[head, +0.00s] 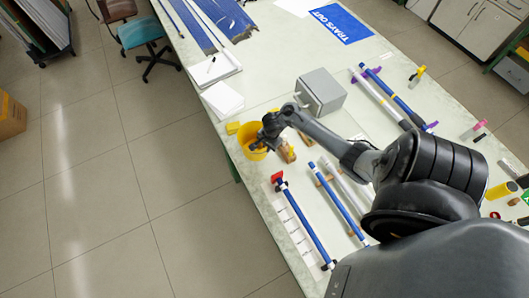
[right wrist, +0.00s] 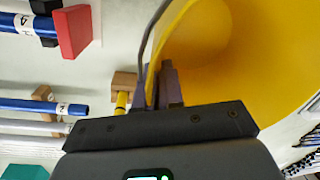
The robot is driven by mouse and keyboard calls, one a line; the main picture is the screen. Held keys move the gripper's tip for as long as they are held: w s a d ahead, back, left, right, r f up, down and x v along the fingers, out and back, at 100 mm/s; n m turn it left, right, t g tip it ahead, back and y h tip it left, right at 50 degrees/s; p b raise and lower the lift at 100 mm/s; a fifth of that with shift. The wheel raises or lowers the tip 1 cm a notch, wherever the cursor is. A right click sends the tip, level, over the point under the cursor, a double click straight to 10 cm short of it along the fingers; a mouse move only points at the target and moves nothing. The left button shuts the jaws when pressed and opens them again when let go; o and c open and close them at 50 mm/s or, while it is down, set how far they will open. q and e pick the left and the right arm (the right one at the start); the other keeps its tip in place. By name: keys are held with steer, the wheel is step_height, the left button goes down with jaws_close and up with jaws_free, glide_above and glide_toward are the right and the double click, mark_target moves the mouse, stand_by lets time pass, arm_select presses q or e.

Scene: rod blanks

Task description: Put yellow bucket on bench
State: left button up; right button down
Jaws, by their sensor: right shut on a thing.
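The yellow bucket (head: 247,133) is over the bench's left edge region in the head view. My right gripper (head: 268,137) is at the bucket's right side. In the right wrist view the bucket (right wrist: 235,60) fills the upper right, and my right gripper (right wrist: 165,88) is shut on its wall near the rim. I cannot tell whether the bucket's bottom touches the bench (head: 250,180). My left gripper is not in view.
A grey box (head: 321,92) stands right of the bucket. A blue rod (head: 303,222) with a red end block (head: 277,177) lies nearer. White paper (head: 222,99) lies beyond. Floor is open to the left.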

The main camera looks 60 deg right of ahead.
steer(key=shift+f+b, duration=0.75)
steer(key=shift+f, duration=1.6)
steer(key=c, duration=1.3)
jaws_free()
steer(key=shift+f, duration=0.1)
steer(key=shift+o, duration=0.2)
